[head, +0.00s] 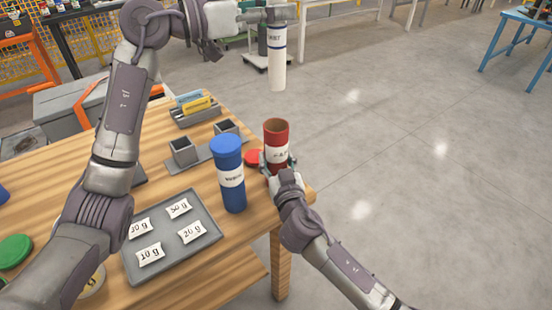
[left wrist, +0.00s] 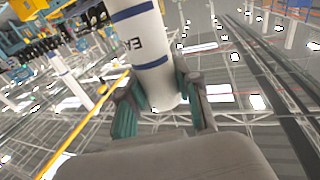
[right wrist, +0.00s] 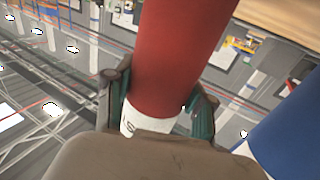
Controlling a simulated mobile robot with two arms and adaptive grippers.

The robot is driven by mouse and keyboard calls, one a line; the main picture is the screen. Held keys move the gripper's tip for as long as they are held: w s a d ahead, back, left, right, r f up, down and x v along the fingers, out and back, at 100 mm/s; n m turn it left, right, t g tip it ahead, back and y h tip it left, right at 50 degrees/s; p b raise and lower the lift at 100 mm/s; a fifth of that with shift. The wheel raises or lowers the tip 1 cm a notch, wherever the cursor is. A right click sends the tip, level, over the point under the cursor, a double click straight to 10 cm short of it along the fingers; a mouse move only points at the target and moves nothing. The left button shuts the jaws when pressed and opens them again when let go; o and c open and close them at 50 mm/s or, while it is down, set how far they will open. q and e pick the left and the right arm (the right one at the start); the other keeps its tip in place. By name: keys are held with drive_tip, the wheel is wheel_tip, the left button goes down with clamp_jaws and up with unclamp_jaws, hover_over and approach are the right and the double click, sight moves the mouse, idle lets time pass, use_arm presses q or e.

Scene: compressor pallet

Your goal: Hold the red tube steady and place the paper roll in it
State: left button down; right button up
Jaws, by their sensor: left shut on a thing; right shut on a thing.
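The red tube (head: 276,133) stands upright and open-topped near the right corner of the wooden table. My left gripper (head: 268,15) is shut on the roll's upper end; the roll also shows in the left wrist view (left wrist: 150,50). The inside of the tube is mostly hidden.
A blue capped tube (head: 230,175) stands close left of the red tube. A red lid (head: 255,158) lies beside the red tube. A grey tray (head: 205,255) with labelled cards and grey square holders (head: 184,152) are on the table (head: 235,268). Open floor lies right.

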sight(276, 77)
use_arm(q)
drive_tip(key=shift+f, duration=6.45)
drive_tip(key=c, duration=0.7)
unclamp_jaws()
drive_tip(key=shift+r, duration=0.1)
wheel_tip(276, 77, up, 10)
drive_tip(key=shift+f, duration=0.1)
use_arm(e)
drive_tip(key=o, duration=1.2)
